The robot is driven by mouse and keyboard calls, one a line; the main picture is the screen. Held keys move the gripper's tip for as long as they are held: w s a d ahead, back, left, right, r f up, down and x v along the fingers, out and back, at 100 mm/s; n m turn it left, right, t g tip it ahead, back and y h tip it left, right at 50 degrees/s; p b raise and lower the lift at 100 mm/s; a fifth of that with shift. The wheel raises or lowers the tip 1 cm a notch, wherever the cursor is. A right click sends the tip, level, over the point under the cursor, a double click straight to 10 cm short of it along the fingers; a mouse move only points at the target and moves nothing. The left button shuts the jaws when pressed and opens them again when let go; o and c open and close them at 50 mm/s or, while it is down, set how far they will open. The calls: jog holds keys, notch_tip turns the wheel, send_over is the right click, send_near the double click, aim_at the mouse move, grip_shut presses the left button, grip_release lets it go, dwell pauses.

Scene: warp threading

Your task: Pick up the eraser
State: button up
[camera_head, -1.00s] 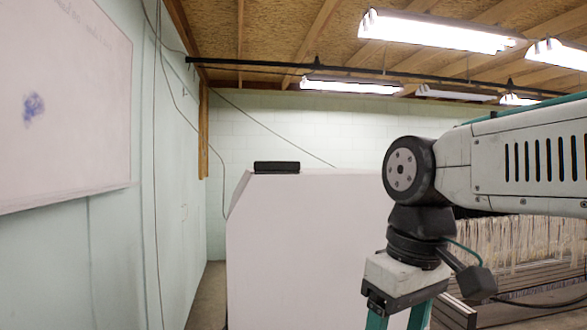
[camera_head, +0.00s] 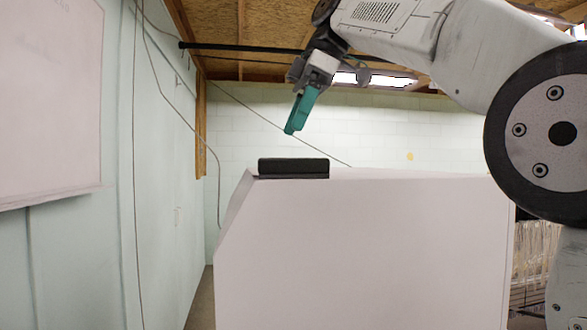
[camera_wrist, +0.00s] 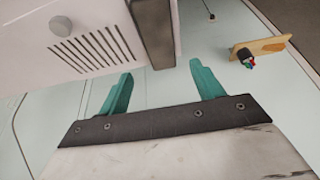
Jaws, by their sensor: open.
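The eraser (camera_head: 293,168) is a black block lying on top of a white cabinet (camera_head: 360,250), near its left end. My gripper (camera_head: 290,131) is above the eraser in the head view, with its teal fingers pointing down and slightly left, apart from it. In the wrist view the two teal fingers of my gripper (camera_wrist: 160,85) are spread with nothing between them. A dark block that looks like the eraser (camera_wrist: 152,30) lies beyond the fingertips, cut off by the top edge.
A whiteboard (camera_head: 50,100) hangs on the left wall. In the wrist view a small wooden piece (camera_wrist: 262,46) with coloured items is at the upper right, and the white cabinet's slotted face (camera_wrist: 95,50) is at the upper left. The air around my gripper is clear.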

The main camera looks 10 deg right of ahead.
aim_at(293, 168)
jog(key=shift+s+f, duration=0.1)
jog(key=shift+f, duration=0.35)
jog(key=shift+d+f, duration=0.55)
jog(key=x, duration=0.4)
jog(key=shift+d+f, duration=0.15)
jog(key=shift+f, duration=0.35)
jog(key=shift+c, duration=0.3)
jog(key=c, duration=1)
